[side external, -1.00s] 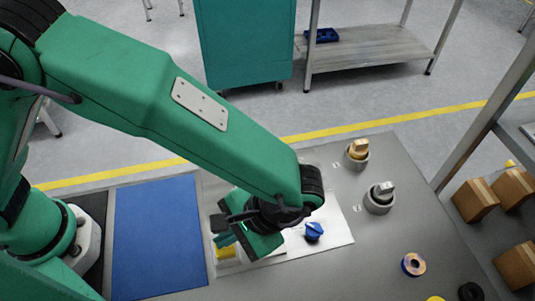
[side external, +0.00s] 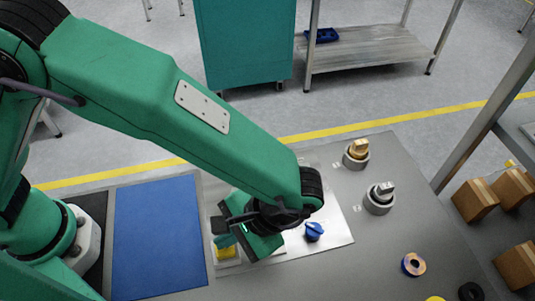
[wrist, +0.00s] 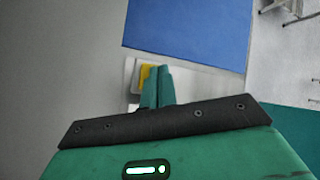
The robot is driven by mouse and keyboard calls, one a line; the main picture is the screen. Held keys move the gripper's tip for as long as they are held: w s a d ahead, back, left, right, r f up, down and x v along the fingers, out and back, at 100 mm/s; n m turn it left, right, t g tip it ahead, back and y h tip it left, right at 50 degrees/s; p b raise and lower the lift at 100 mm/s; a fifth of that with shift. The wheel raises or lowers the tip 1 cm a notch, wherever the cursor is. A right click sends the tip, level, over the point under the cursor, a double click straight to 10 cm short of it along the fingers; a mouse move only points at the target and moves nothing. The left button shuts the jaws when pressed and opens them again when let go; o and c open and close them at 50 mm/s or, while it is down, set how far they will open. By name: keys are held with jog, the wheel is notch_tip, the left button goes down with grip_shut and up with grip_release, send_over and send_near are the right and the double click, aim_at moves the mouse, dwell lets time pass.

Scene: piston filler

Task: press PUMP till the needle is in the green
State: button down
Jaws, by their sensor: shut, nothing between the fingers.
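A yellow part (side external: 228,253), partly covered by my gripper, sits in a pale housing on the light panel (side external: 335,233). It may be PUMP, but I can read no label. It also shows in the wrist view as a yellow patch (wrist: 145,76) beside my fingers. My gripper (side external: 224,241) is shut and empty, with its fingertips right at the yellow part; I cannot tell whether they touch it. The shut fingers also show in the wrist view (wrist: 157,84). No gauge, needle or green zone can be seen; my arm covers part of the panel.
A blue knob (side external: 314,231) stands on the panel, right of my gripper. Two round fittings, one brass-topped (side external: 357,153) and one silver-topped (side external: 380,197), stand farther right. An orange-and-blue ring (side external: 413,265) lies near the front right. The blue mat (side external: 158,238) at left is clear.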

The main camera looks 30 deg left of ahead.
jog(key=shift+f, duration=0.55)
dwell(0.7)
jog(key=shift+r, duration=1.2)
jog(key=shift+r, duration=0.1)
jog(key=shift+r, duration=2.45)
